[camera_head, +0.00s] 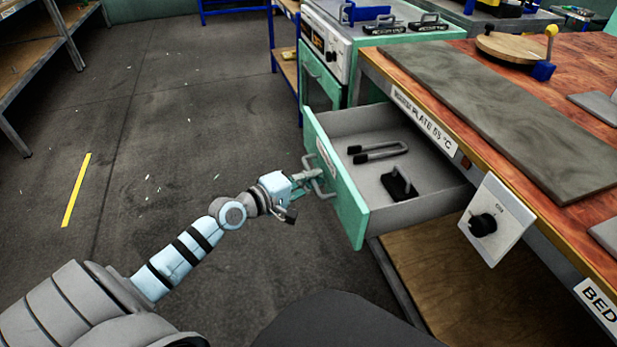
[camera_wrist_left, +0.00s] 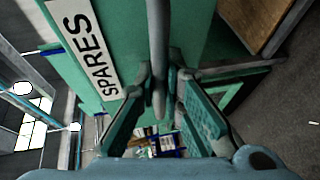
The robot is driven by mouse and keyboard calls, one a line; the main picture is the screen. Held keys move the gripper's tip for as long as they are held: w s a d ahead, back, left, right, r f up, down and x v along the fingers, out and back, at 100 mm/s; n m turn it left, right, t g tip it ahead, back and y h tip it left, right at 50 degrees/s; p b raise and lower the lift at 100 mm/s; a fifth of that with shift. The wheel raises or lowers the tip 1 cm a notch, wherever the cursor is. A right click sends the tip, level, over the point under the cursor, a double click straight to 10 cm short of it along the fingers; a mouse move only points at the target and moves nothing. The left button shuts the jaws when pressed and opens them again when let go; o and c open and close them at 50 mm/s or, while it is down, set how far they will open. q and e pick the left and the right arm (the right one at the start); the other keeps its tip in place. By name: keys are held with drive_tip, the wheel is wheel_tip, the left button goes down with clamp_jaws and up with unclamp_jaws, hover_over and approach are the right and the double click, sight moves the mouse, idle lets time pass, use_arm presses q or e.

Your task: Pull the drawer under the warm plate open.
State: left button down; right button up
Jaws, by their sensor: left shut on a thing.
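The drawer (camera_head: 344,185) under the warm plate (camera_head: 500,112) is pulled well out from the bench, with its green front facing left in the head view. Inside it lie a grey U-shaped part (camera_head: 378,152) and a black part (camera_head: 400,185). My left gripper (camera_head: 312,180) is at the drawer front, shut on the drawer handle (camera_head: 322,186). In the left wrist view the grey handle bar (camera_wrist_left: 158,60) runs between the two fingers, next to a SPARES label (camera_wrist_left: 85,45). My right gripper is not in view.
A control panel with a black knob (camera_head: 483,224) hangs on the bench edge right of the drawer. A green cabinet (camera_head: 322,85) stands behind the drawer. A wooden lower shelf (camera_head: 440,285) is below. The floor left of the drawer is clear.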

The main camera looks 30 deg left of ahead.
use_arm(q)
drive_tip(key=c, duration=1.7)
unclamp_jaws()
